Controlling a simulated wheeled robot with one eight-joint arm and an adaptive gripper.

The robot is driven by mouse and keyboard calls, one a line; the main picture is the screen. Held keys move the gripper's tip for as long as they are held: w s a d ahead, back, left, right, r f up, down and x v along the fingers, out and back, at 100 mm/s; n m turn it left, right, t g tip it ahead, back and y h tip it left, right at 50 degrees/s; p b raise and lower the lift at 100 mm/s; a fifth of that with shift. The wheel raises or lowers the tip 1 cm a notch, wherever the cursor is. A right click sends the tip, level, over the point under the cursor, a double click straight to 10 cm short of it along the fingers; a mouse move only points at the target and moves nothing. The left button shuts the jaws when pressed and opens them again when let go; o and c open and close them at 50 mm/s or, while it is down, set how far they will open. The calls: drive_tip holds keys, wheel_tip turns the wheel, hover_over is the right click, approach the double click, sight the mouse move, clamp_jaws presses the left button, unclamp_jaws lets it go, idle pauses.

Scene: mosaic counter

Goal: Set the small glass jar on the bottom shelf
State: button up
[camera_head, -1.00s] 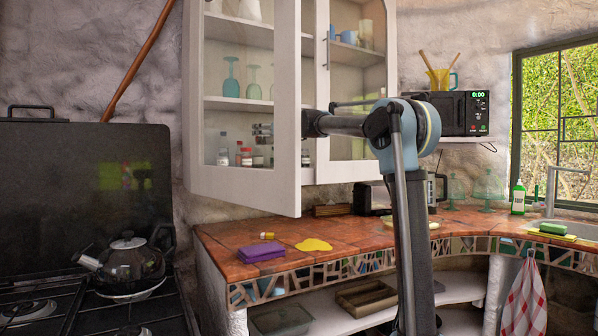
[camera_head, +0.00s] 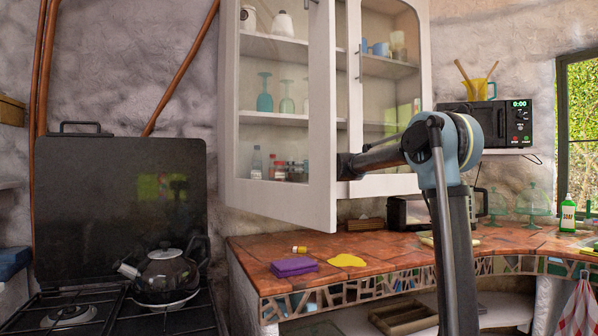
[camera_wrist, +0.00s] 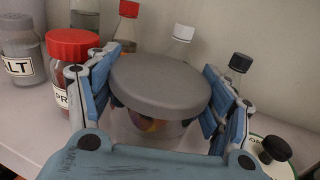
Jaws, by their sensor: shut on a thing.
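The small glass jar (camera_wrist: 150,128) has a wide round grey lid (camera_wrist: 160,80) and colourful contents. In the wrist view my gripper (camera_wrist: 160,95) is shut on it, with one blue finger on each side of the lid. The jar is upright over the white bottom shelf (camera_wrist: 25,125) of the wall cabinet. Its base is hidden behind my gripper, so I cannot tell whether it touches the shelf. In the head view my gripper (camera_head: 297,171) is partly visible through the cabinet door's glass, low by the bottom shelf.
A red-lidded jar (camera_wrist: 73,80) and a salt shaker (camera_wrist: 20,55) stand close on the left. Several bottles stand behind, and a round container (camera_wrist: 272,155) is near right. The open cabinet door (camera_head: 322,120) is beside my arm. Free shelf shows at front left.

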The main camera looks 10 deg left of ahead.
drive_tip(key=o, duration=1.1)
drive_tip(key=v, duration=1.2)
drive_tip(key=shift+s, duration=0.1)
